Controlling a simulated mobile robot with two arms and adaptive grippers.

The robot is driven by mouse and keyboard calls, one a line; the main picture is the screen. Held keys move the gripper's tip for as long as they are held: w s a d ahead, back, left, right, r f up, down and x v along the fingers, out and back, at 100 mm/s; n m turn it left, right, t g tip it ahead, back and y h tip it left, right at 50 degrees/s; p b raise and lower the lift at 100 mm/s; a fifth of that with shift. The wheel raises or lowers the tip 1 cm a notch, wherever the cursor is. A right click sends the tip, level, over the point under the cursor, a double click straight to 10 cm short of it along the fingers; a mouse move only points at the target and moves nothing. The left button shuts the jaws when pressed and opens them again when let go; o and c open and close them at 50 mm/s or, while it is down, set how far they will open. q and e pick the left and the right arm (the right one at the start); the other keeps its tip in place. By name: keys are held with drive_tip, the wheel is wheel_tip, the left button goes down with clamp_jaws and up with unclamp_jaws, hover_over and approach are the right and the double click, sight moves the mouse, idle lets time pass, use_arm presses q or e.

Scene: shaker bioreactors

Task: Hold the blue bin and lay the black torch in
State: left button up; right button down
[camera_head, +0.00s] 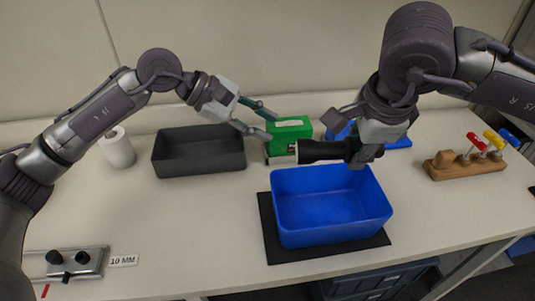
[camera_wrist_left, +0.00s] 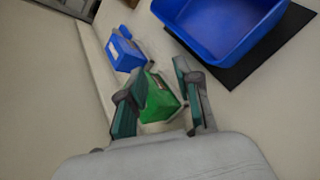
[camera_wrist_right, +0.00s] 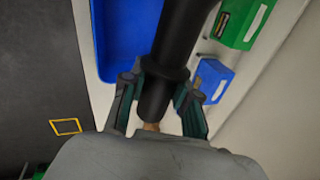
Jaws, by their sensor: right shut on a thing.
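The blue bin (camera_head: 325,233) stands empty on a black mat (camera_head: 276,250) in the middle of the table. It also shows at the top of the left wrist view (camera_wrist_left: 216,30). My right gripper (camera_head: 362,158) is shut on the black torch (camera_head: 322,151) and holds it level above the bin's back edge. In the right wrist view the torch (camera_wrist_right: 172,60) runs between the fingers (camera_wrist_right: 157,98). My left gripper (camera_head: 262,120) is open and empty, its fingers spread near a green box (camera_head: 290,128) behind the bin. It does not touch the bin.
A dark grey bin (camera_head: 198,160) stands left of the green box. A blue box (camera_head: 398,143) lies behind my right gripper. A wooden block with coloured-handled tools (camera_head: 466,166) is at the right. A paper roll (camera_head: 117,148) and a metal plate with knobs (camera_head: 66,262) are at the left.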

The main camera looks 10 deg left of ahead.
use_arm(q)
drive_tip(key=s+d+f+m+g+y, duration=0.2)
drive_tip(key=s+d+m+g+y, duration=0.1)
drive_tip(key=s+m+y, duration=0.55)
drive_tip(key=f, duration=0.4)
drive_tip(key=w+f+m, duration=0.1)
drive_tip(key=f, duration=0.3)
drive_tip(key=w+f+m+y, duration=0.1)
drive_tip(key=f, duration=0.3)
drive_tip(key=shift+d, duration=0.25)
clamp_jaws()
